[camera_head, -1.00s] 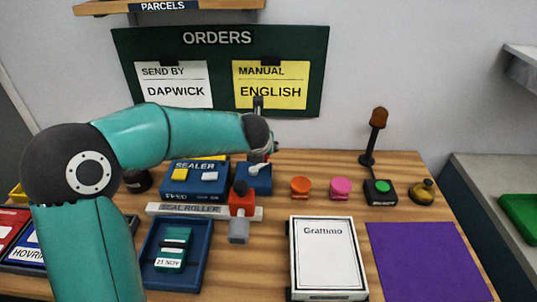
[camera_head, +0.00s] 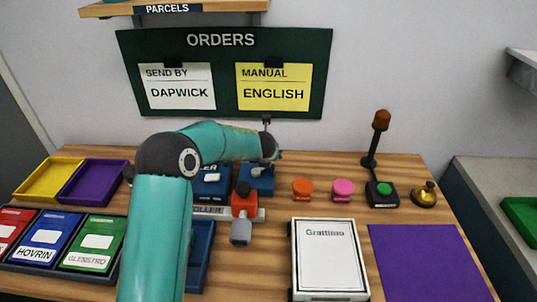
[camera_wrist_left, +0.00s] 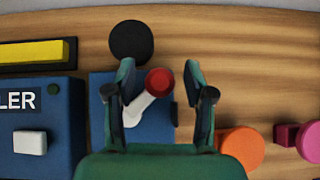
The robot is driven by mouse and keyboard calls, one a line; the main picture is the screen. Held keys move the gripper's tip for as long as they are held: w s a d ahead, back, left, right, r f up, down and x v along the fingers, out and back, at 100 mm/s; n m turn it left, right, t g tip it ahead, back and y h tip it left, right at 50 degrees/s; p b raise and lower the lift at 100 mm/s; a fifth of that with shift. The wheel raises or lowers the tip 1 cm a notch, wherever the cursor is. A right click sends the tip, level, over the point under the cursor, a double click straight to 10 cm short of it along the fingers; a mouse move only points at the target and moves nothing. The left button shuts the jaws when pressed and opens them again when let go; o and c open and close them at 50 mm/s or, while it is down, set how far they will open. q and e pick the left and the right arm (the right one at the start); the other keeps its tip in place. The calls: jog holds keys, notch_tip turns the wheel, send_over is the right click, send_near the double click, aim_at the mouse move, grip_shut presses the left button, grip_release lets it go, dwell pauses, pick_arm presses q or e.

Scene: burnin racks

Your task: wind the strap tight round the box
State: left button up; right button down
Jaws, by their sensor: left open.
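A white box (camera_head: 330,258) marked Grattimo lies on the table, right of the middle. I see no strap round it and cannot pick one out elsewhere. A blue block (camera_head: 260,184) with a white lever stands behind it to the left. In the left wrist view the lever (camera_wrist_left: 140,108) lies on the blue block (camera_wrist_left: 155,128) and ends in a red knob (camera_wrist_left: 159,81). My left gripper (camera_head: 270,148) is above this block. Its fingers (camera_wrist_left: 158,82) are open on either side of the red knob, with nothing visibly gripped. My right gripper is not in view.
A red device with a grey end (camera_head: 242,208) stands left of the box. Orange (camera_head: 302,188) and pink (camera_head: 342,189) knobs stand behind it. A purple mat (camera_head: 430,262) lies clear at right. Yellow (camera_head: 48,180) and purple (camera_head: 92,182) trays are at left.

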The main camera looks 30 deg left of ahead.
pick_arm(q)
grip_shut()
dwell(0.3)
jog(key=shift+d+r, duration=0.1)
jog(key=shift+s+d+r+m+h+p, duration=0.2)
jog(key=shift+m+h+p, duration=0.3)
jog(key=shift+m+p, duration=0.35)
jog(key=m+h+p, duration=0.1)
jog(key=p, duration=0.1)
jog(key=d+m+t+h+p, duration=0.1)
jog(key=m+p, duration=0.1)
jog(key=p, duration=0.1)
jog(key=shift+s+d+h, duration=0.1)
jog(key=shift+s+h, duration=0.2)
jog(key=shift+s+d+f+m+h+p, duration=0.1)
jog(key=shift+s+d+m+h+p, duration=0.1)
jog(key=shift+m+h+p, duration=0.35)
jog(key=shift+s+d+f+m+h+p, duration=0.15)
jog(key=shift+m+h+p, duration=0.2)
jog(key=shift+p, duration=0.35)
jog(key=shift+w, duration=0.1)
